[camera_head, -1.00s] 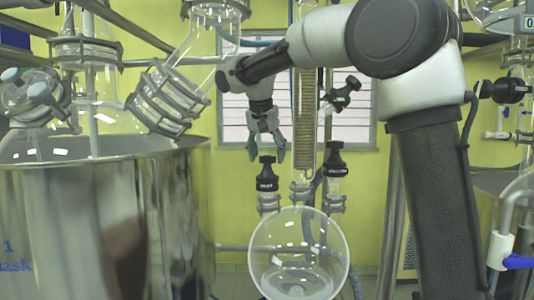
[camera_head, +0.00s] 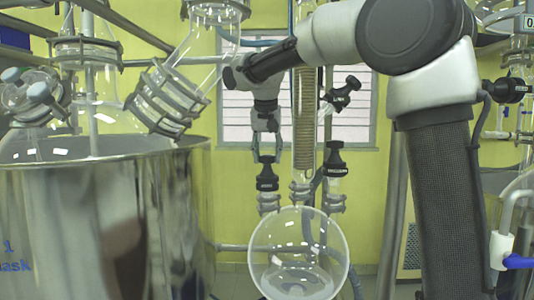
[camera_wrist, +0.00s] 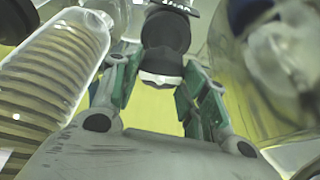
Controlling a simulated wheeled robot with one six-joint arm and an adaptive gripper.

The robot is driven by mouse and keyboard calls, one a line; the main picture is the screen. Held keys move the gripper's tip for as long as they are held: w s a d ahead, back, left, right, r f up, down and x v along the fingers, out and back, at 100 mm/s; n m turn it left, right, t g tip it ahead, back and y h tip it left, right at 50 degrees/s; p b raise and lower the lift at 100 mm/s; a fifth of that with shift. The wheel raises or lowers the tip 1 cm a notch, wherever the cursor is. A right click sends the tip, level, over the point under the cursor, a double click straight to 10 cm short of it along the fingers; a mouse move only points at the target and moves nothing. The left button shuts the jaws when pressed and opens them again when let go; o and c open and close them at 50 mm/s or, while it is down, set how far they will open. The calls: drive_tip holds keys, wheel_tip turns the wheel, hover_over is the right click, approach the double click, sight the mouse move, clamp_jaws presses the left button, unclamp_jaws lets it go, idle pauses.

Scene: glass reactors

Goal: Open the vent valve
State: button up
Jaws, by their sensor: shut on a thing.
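The vent valve (camera_head: 267,178) is a black valve with a white label, upright on a glass neck above the round flask. My gripper (camera_head: 267,158) points down at it from above, and its fingers are shut on the valve's black top. In the wrist view, the black valve (camera_wrist: 165,35) sits between the green-padded fingers of my gripper (camera_wrist: 160,78). The fingers partly hide the valve's top.
A second black valve (camera_head: 335,160) stands close to the right. The round glass flask (camera_head: 298,255) hangs below. A coiled glass condenser (camera_head: 305,120) rises just right of my gripper. A large steel vessel (camera_head: 100,230) fills the left side.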

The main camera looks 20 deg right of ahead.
sight(268, 155)
drive_tip(key=n+y, duration=0.2)
drive_tip(key=n, duration=0.3)
drive_tip(key=shift+d+n, duration=0.1)
drive_tip(key=shift+n, duration=0.2)
drive_tip(key=shift+d+n+y, duration=0.1)
drive_tip(key=shift+n+y, duration=0.8)
drive_tip(key=shift+n, duration=1.3)
drive_tip(key=o, duration=1)
drive_tip(key=shift+o, duration=0.2)
wheel_tip(268, 155, up, 10)
